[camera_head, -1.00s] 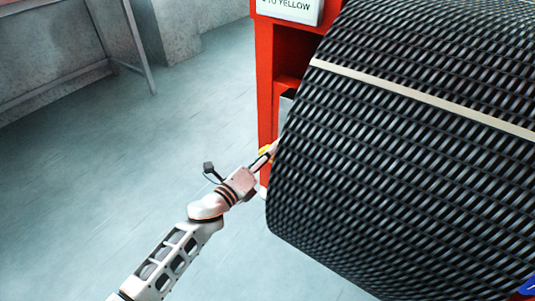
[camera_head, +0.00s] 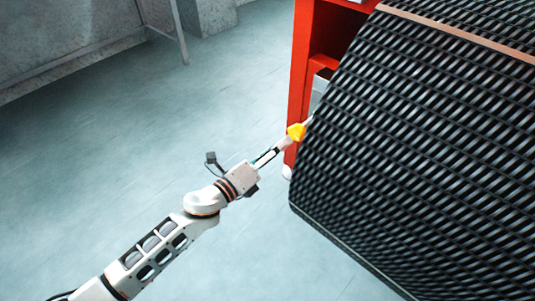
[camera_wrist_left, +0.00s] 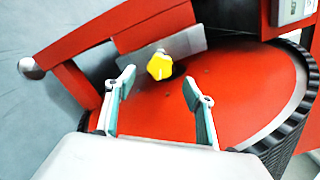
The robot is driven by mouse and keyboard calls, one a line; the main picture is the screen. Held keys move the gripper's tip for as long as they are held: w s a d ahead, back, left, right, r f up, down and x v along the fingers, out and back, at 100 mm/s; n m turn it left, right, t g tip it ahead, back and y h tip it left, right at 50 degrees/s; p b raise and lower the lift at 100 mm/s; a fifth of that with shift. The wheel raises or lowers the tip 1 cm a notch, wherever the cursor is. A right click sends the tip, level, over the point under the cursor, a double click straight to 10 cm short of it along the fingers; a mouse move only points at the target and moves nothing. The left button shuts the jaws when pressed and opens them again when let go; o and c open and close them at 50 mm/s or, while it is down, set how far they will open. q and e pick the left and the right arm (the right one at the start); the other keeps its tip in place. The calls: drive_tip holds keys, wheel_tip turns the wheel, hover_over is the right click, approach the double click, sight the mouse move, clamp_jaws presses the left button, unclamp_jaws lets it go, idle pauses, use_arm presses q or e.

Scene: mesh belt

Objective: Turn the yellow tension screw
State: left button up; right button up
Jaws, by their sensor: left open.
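The yellow tension screw (camera_head: 296,131) is a faceted knob by the red frame, at the left edge of the belt. In the left wrist view the yellow tension screw (camera_wrist_left: 159,66) sits in front of a grey metal plate, beyond the fingertips and between them. My left gripper (camera_head: 277,152) points up and right at the screw in the head view. In the left wrist view my left gripper (camera_wrist_left: 159,82) is open, its two fingers apart with nothing between them. Contact with the screw does not show. My right gripper is out of view.
The black mesh belt (camera_head: 430,150) curves close to the right of my left gripper. The red frame (camera_head: 302,70) stands behind it. A red disc (camera_wrist_left: 235,90) and a red bar (camera_wrist_left: 110,30) border the screw. The floor (camera_head: 130,150) at left is clear.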

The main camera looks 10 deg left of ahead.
use_arm(q)
drive_tip(key=v, duration=0.3)
drive_tip(key=shift+s+a, duration=0.2)
drive_tip(key=shift+s, duration=0.1)
